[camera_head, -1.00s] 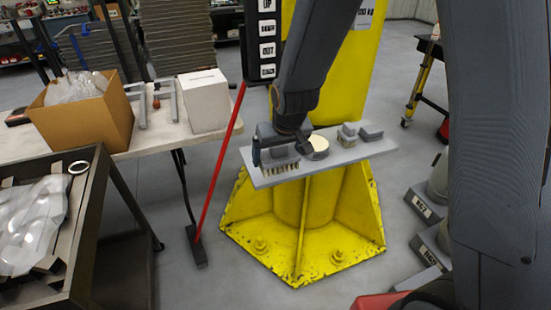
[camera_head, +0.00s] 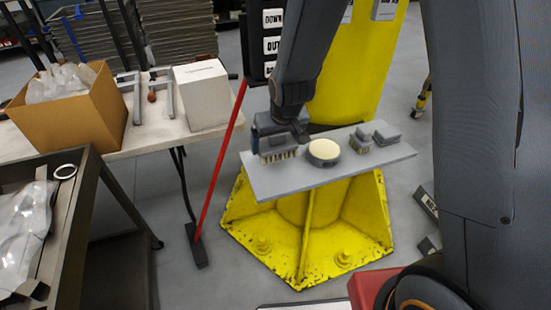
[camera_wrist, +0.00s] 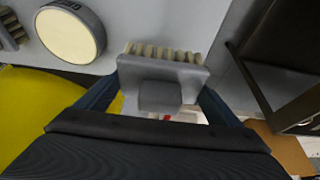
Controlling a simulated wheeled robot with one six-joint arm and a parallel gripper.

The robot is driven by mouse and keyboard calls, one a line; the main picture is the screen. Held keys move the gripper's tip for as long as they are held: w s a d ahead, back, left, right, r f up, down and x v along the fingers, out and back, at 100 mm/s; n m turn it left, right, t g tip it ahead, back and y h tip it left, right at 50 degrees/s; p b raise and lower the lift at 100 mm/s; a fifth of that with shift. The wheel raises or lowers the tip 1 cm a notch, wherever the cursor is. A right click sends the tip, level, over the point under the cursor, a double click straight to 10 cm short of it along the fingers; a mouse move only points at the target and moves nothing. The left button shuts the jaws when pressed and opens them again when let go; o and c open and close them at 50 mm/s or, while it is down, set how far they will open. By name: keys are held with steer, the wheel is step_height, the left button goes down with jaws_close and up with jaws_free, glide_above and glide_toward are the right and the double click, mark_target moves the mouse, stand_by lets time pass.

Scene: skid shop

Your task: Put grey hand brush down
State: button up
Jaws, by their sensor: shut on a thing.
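The grey hand brush (camera_head: 277,149) with pale bristles is at the left end of a grey shelf (camera_head: 265,184) on the yellow column. My gripper (camera_head: 278,136) is shut on it from above. In the wrist view, the brush (camera_wrist: 160,70) sits between my gripper's two fingers (camera_wrist: 155,98), its bristles pointing away from the wrist, over or against the shelf surface. I cannot tell whether the bristles touch the shelf.
A round tin with a cream top (camera_head: 324,151) stands just right of the brush. A smaller brush (camera_head: 360,140) and a grey block (camera_head: 386,133) are farther right. A red-handled broom (camera_head: 217,170) leans at the left. The shelf's front strip is bare.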

mark_target(276, 166)
steer(key=f, duration=0.2)
steer(key=shift+w+d+f+b, duration=0.1)
steer(key=shift+d+f+b, duration=0.1)
steer(key=shift+f+b, duration=0.15)
steer(key=shift+f, duration=1.85)
steer(key=shift+f, duration=0.1)
steer(key=o, duration=0.9)
